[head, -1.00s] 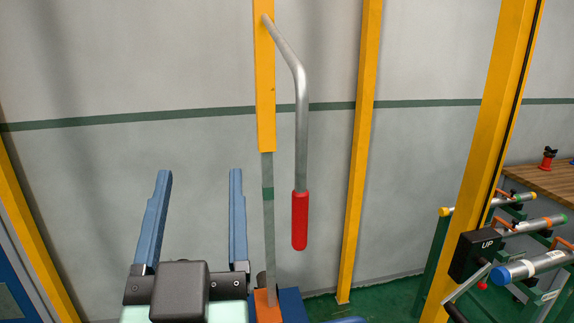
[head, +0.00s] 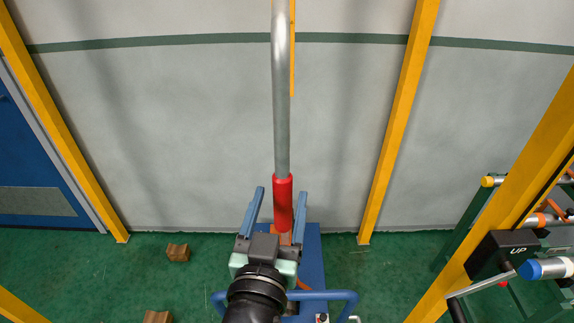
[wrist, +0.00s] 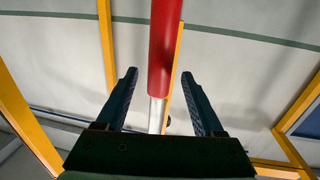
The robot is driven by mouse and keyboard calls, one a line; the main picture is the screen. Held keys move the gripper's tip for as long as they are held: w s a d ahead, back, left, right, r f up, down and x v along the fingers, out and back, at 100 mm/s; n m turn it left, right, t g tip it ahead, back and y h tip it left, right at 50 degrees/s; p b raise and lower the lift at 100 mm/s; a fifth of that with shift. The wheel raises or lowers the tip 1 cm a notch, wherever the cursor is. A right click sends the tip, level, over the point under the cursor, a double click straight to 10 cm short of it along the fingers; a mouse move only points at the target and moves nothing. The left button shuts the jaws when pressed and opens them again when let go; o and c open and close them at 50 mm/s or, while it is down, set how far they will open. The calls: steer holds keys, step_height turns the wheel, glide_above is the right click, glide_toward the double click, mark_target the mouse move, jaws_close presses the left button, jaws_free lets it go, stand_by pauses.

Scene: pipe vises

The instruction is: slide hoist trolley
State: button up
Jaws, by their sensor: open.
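A grey metal handle rod (head: 281,100) hangs down with a red grip (head: 283,203) at its lower end. The trolley itself is not clearly in view. My gripper (head: 281,192) is open, its two blue fingers pointing up on either side of the red grip in the head view. In the wrist view the red grip (wrist: 165,50) and rod (wrist: 156,115) run between the fingers (wrist: 160,73), with gaps on both sides. No contact shows. I cannot tell the exact depth of the grip between the fingers.
A blue cart (head: 310,250) with a blue rail stands under my gripper. Yellow posts (head: 400,120) stand along the grey wall. A black UP box (head: 502,252) and pipe stands are at right. Two brown blocks (head: 178,253) lie on the green floor at left.

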steer(key=w, duration=0.1)
steer(key=w+p, duration=0.1)
steer(key=w, duration=0.2)
steer(key=shift+w+d+r, duration=0.1)
steer(key=shift+d+r, duration=0.1)
steer(key=shift+d, duration=0.15)
steer(key=shift+w+d+f+p, duration=0.1)
steer(key=shift+w+p, duration=0.1)
steer(key=shift+w, duration=0.3)
steer(key=shift+w+d+f+p, duration=0.1)
steer(key=shift+w+p, duration=0.1)
steer(key=shift+w, duration=0.3)
steer(key=shift+r, duration=0.1)
jaws_close()
